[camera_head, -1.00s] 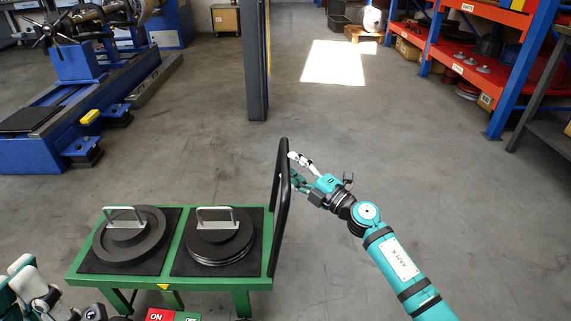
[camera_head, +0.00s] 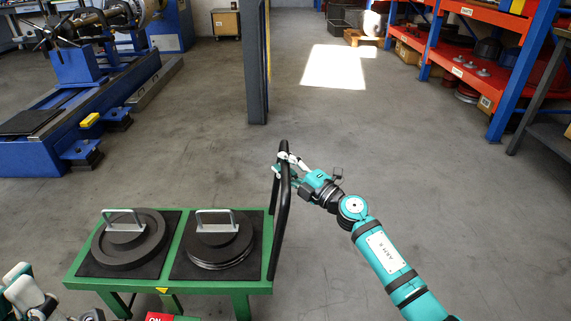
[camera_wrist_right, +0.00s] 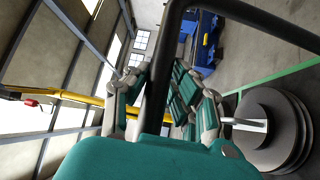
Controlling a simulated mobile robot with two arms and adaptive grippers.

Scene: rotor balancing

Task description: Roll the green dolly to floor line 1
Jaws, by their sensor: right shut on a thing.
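The green dolly (camera_head: 170,284) stands at the lower left of the head view, with a black push handle (camera_head: 281,215) upright at its right end. Two black disc weights with pale handles, a left one (camera_head: 130,250) and a right one (camera_head: 219,252), sit on its dark mats. My right gripper (camera_head: 286,163) is shut on the handle near its top. In the right wrist view the handle (camera_wrist_right: 158,85) passes between the fingers. My left gripper (camera_head: 22,284) shows only in part at the lower left corner, and its fingers are unclear. I cannot see floor line 1.
A blue machine (camera_head: 60,130) stands at the left. A dark post (camera_head: 256,70) rises beyond the dolly. Blue and orange shelving (camera_head: 470,70) stands at the right. The grey floor (camera_head: 390,135) between is clear, with a bright light patch (camera_head: 335,65) further off.

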